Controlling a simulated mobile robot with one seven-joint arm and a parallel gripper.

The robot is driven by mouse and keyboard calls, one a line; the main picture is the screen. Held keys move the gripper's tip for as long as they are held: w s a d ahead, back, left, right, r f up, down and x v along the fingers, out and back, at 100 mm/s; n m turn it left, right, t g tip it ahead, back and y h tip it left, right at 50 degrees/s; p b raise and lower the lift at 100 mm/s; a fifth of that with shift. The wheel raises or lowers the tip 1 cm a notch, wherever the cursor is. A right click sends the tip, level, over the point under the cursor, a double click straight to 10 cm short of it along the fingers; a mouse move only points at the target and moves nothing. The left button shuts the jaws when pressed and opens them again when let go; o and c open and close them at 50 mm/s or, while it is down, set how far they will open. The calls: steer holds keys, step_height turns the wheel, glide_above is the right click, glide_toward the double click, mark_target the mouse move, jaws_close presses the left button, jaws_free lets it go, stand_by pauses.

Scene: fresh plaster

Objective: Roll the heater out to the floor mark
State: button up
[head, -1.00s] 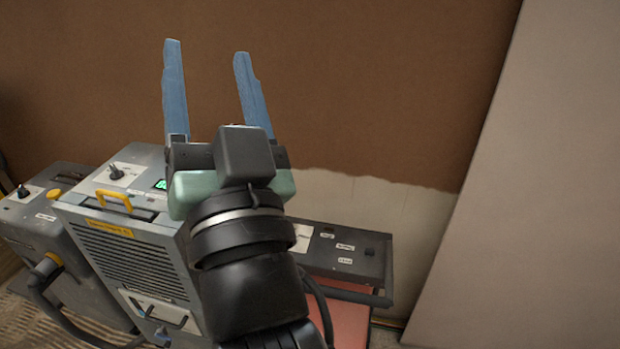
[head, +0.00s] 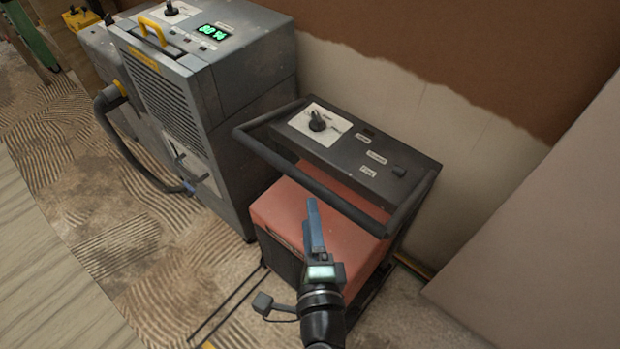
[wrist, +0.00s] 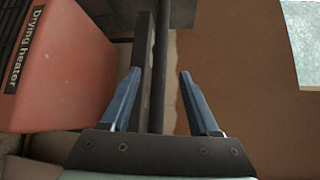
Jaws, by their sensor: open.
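The drying heater (head: 295,215) has a red body, a dark control panel with a knob and a black tubular handle (head: 335,193). It stands close to the wall, right of the grey unit. In the wrist view its labelled red side (wrist: 65,65) is at the left. My gripper (head: 313,203) is open and empty, in front of the red body and below the handle in the head view. In the wrist view a dark bar (wrist: 158,60) lines up between my fingertips (wrist: 160,76); I cannot tell whether it is between them in depth. I cannot clearly identify the floor mark.
A grey unit (head: 225,90) with a green display and hose stands left of the heater. A pale panel (head: 550,220) leans at the right. Two thin dark lines (head: 228,305) lie on the patterned floor. Floor in front of the units looks mostly clear.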

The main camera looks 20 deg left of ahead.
mark_target(307, 188)
steer(key=x, duration=1)
steer(key=shift+c, duration=0.2)
jaws_close()
stand_by(1.1)
